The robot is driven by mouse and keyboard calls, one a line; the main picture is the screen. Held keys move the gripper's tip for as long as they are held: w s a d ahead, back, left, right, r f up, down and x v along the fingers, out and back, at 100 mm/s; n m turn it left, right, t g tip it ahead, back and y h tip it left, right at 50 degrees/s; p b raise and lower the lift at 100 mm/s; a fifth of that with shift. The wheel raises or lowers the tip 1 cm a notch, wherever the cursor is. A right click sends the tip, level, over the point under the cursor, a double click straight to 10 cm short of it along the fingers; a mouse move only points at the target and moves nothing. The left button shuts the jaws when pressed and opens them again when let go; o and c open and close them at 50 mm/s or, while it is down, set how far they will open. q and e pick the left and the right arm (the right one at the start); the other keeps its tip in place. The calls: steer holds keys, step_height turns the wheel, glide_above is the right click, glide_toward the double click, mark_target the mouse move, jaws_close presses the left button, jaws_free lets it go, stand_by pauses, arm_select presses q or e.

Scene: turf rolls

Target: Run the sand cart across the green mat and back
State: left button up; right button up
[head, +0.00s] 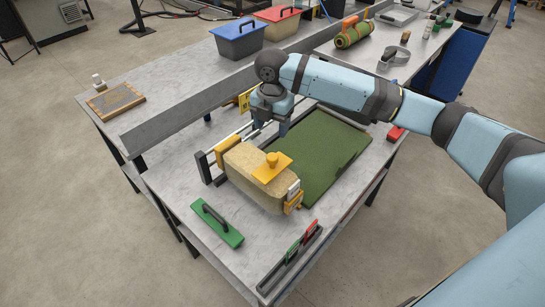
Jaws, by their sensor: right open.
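The sand cart (250,184) is a beige block with yellow end parts and a yellow plate with a knob (272,166) on top. It stands along the left side of the green mat (325,158), which lies in a dark frame on the grey table. My right gripper (270,126) is open and points down beyond the cart's far end, apart from the yellow knob. The arm crosses over the mat's far edge and hides part of what lies behind. My left gripper is not in view.
A dark rack (290,261) with red and green pieces lies at the near edge. A grey ledge (200,101) runs behind. Blue (240,40) and red-lidded (278,23) bins stand beyond it.

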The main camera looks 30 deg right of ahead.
mark_target(273, 155)
step_height(273, 155, down, 14)
steer(key=shift+d+r+p, duration=0.15)
steer(key=shift+r+p, duration=0.1)
steer(key=shift+p, duration=0.45)
steer(key=shift+c, duration=0.3)
jaws_close()
